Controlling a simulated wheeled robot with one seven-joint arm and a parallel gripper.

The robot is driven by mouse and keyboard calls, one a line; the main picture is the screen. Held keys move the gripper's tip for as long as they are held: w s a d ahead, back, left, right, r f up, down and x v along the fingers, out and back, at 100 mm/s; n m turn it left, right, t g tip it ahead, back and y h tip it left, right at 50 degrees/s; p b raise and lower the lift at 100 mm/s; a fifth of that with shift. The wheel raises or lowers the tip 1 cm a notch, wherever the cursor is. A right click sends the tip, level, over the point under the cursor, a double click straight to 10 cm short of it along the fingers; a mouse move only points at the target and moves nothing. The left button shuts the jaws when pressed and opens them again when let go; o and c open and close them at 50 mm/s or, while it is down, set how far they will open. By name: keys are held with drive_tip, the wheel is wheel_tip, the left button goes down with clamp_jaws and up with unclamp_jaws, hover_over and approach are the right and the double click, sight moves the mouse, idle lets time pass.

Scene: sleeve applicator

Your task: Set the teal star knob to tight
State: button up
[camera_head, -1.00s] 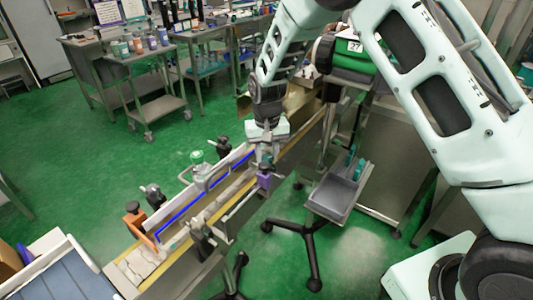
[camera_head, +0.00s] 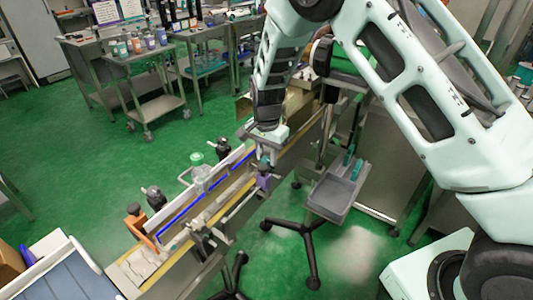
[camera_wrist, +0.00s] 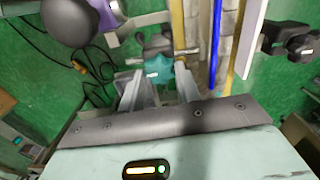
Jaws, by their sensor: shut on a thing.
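The teal star knob (camera_wrist: 158,68) sits between the two finger tips of my gripper (camera_wrist: 160,84) in the wrist view, on a grey clamp beside the conveyor rail. The fingers stand on either side of it and are shut on it. A small pale mark shows on its face; I cannot read its setting. In the head view my gripper (camera_head: 265,156) reaches down to the near side of the conveyor (camera_head: 185,258), and the knob is hidden there.
A grey tray (camera_head: 335,198) with teal items is to the right.

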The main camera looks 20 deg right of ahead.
sight(267, 158)
drive_tip(key=shift+m, duration=0.4)
drive_tip(key=o, duration=1)
drive_tip(key=shift+r, duration=0.1)
wheel_tip(267, 158, up, 17)
drive_tip(key=b, duration=0.2)
drive_tip(key=shift+r+b, duration=0.15)
drive_tip(key=shift+b, duration=0.25)
